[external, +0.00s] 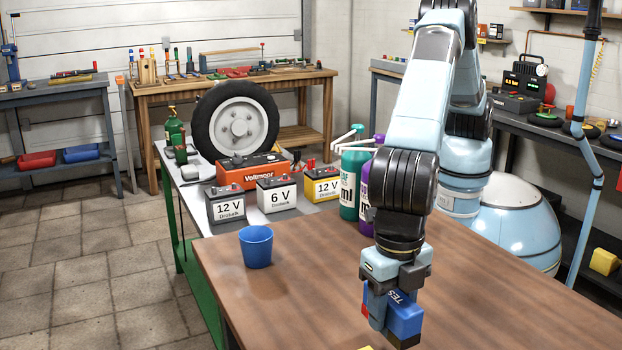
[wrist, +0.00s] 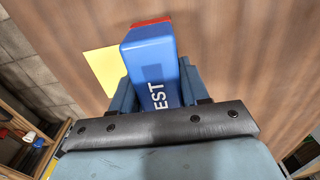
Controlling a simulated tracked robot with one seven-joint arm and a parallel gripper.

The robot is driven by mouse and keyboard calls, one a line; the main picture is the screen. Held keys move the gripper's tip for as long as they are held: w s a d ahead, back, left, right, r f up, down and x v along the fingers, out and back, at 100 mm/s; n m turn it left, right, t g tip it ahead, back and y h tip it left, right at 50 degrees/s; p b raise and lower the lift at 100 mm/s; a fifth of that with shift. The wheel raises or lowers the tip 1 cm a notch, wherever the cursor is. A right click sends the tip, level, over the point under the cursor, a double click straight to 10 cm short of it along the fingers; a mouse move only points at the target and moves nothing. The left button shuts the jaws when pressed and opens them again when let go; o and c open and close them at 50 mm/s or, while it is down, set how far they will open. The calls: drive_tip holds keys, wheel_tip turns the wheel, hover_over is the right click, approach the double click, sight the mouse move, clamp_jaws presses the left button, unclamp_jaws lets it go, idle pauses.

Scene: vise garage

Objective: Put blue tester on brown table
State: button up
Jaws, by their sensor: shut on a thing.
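The blue tester (external: 404,318), with white lettering on its side and a red part at one end, is held between the fingers of my gripper (external: 388,308). In the wrist view the tester (wrist: 153,62) lies between the two fingers of my gripper (wrist: 157,85), its lettering partly hidden by the gripper body. The brown table (external: 300,300) is below the gripper and fills most of the wrist view. I cannot tell whether the tester touches the tabletop.
A blue cup (external: 256,246) stands on the brown table to the left. A yellow flat piece (wrist: 104,70) lies beside the tester. Behind are labelled batteries (external: 278,194), a wheel (external: 237,122) and bottles (external: 352,180). The tabletop between cup and gripper is clear.

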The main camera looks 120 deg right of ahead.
sight(385, 334)
drive_tip(key=shift+w+a+f, duration=0.3)
drive_tip(key=shift+w+f, duration=0.3)
drive_tip(key=shift+f, duration=1.6)
drive_tip(key=o, duration=1.2)
drive_tip(key=shift+f, duration=0.1)
drive_tip(key=shift+c, duration=0.2)
wheel_tip(385, 334, up, 12)
drive_tip(key=shift+r, duration=0.1)
